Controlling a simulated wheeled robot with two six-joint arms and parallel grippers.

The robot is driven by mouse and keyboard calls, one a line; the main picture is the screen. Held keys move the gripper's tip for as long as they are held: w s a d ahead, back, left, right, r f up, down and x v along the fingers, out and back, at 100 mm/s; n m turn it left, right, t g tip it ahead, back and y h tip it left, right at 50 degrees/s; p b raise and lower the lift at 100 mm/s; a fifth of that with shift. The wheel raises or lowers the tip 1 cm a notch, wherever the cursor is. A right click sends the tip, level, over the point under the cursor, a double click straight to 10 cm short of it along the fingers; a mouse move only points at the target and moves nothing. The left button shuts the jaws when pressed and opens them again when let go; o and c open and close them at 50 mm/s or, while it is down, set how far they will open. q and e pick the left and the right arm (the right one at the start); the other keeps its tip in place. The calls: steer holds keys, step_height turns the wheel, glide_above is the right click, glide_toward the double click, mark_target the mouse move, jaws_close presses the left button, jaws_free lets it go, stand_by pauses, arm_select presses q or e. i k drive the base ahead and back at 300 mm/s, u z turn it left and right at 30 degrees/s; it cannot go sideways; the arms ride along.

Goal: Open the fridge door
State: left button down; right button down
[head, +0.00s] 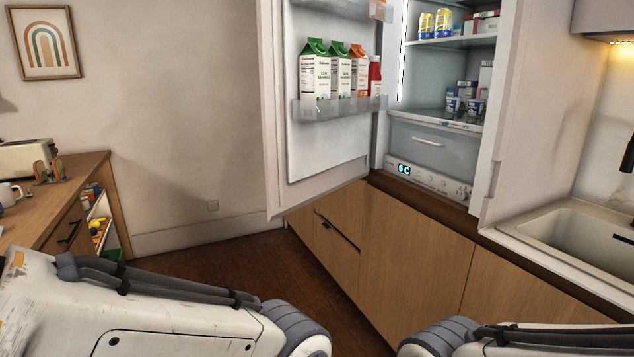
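The fridge door (274,172) stands wide open, swung out to the left of the fridge. Its inner side faces me, with a door shelf (335,107) holding several cartons and a red bottle (374,74). The open fridge (432,130) shows shelves with cans and small tubs, a drawer, and a control panel (427,179) with a lit display. My arms come in low at the left and right, but only arm links show. Both grippers are out of view, and so is the door's handle.
Wooden cabinets (400,250) run below the fridge. A sink (582,235) is set in the counter at the right. A wooden sideboard (60,205) with a toaster (28,157) and a mug (10,193) stands at the left. The floor (235,265) between is clear.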

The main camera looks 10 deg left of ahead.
mark_target(306, 160)
steer(key=u, duration=0.1)
steer(key=i, duration=0.9)
steer(key=u, duration=0.45)
